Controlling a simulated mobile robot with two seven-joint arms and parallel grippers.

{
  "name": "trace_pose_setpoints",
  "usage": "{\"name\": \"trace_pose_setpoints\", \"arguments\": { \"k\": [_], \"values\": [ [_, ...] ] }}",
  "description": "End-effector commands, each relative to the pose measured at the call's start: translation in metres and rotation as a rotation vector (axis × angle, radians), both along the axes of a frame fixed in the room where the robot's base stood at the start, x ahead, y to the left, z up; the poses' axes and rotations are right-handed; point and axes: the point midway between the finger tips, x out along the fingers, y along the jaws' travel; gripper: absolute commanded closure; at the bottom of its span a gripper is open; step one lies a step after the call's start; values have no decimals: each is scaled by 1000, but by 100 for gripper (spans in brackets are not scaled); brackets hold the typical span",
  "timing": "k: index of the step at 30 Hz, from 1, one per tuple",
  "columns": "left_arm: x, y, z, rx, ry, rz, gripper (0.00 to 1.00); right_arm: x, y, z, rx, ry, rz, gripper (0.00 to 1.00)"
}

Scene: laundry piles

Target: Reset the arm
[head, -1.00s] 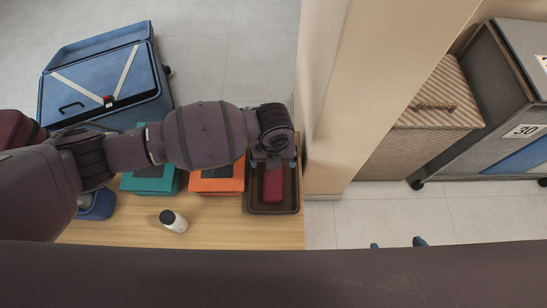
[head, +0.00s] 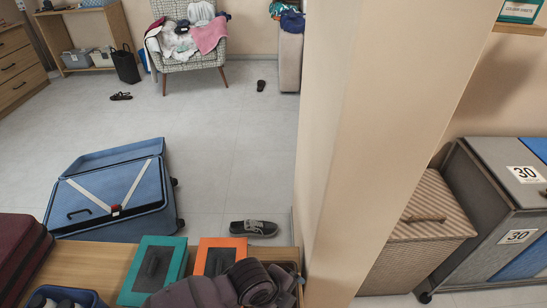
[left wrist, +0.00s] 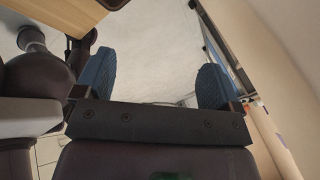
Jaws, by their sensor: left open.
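My left arm (head: 225,288) comes in at the bottom of the head view, over the near part of the wooden table (head: 95,262). Its gripper cannot be made out there. In the left wrist view my left gripper (left wrist: 155,82) shows two blue finger pads set wide apart, with nothing between them but pale floor behind. My right gripper is in neither view now. The dark tray and the red item seen in it earlier are mostly hidden by my arm or out of view.
A teal box (head: 153,268) and an orange box (head: 219,254) lie on the table, beside a dark red case (head: 22,255). An open blue suitcase (head: 112,195) and a shoe (head: 253,228) are on the floor. A beige pillar (head: 350,150) stands right of the table.

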Motion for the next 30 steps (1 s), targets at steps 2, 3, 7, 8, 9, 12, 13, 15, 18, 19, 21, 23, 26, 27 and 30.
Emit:
{"name": "trace_pose_setpoints", "arguments": {
  "k": [2, 3, 7, 8, 9, 12, 13, 15, 18, 19, 21, 23, 26, 27, 30],
  "values": [
    [-5, 5, 12, -75, 17, 136, 11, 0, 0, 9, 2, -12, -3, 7],
    [-7, 8, 15, -110, 26, 204, 11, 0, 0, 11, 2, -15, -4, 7],
    [-12, 24, 25, -222, 58, 428, 11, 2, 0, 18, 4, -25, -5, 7],
    [-14, 29, 27, -247, 66, 480, 11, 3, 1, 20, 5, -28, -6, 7],
    [-16, 36, 30, -280, 74, 548, 11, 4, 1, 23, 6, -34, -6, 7],
    [-21, 56, 37, -360, 95, 719, 11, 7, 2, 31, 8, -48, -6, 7],
    [-23, 62, 38, -385, 100, 770, 11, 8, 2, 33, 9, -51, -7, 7],
    [-28, 80, 42, -438, 112, 889, 11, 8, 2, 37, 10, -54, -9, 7],
    [-37, 107, 47, -511, 121, 1055, 11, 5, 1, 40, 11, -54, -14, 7],
    [-41, 116, 49, -534, 123, 1103, 11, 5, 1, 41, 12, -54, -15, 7],
    [-50, 138, 52, -583, 126, 1217, 11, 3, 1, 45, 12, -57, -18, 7],
    [-59, 157, 55, -624, 122, 1312, 11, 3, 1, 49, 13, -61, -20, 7],
    [-77, 191, 60, -691, 112, 1464, 11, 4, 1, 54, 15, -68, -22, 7],
    [-86, 205, 62, -716, 104, 1523, 11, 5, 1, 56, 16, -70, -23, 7],
    [-108, 239, 68, -775, 82, 1656, 11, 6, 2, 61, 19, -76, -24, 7]
  ]
}}
